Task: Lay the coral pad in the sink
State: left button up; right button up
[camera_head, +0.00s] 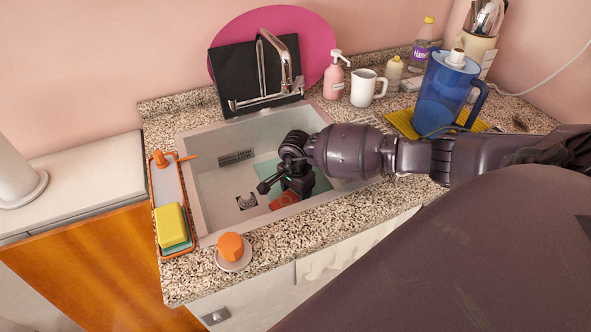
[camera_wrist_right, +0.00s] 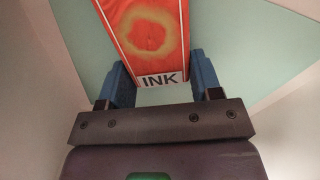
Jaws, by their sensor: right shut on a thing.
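The coral pad (camera_head: 285,200) is a flat orange-red piece low inside the white sink (camera_head: 215,187), near its front wall. In the right wrist view the coral pad (camera_wrist_right: 151,35) shows a yellow ring and a white strip reading "INK". My right gripper (camera_head: 289,194) reaches down into the sink from the right and is shut on the pad. In the right wrist view its blue fingers (camera_wrist_right: 162,78) stand at either side of the pad's near end. I cannot tell whether the pad touches the sink floor. My left gripper is not in view.
A pale green sheet (camera_head: 266,172) lies in the sink under my gripper. A tap (camera_head: 284,65) and black board (camera_head: 236,72) stand behind. A caddy with a yellow sponge (camera_head: 171,225) is left; an orange item (camera_head: 231,246) sits in front. A blue jug (camera_head: 438,95) stands right.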

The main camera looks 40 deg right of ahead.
jog(key=shift+f, duration=0.25)
jog(key=shift+f, duration=0.15)
jog(key=o, duration=0.9)
jog(key=shift+r, duration=0.45)
notch_tip(320, 180, up, 12)
jog(key=shift+f+p, duration=0.2)
jog(key=shift+p, duration=0.1)
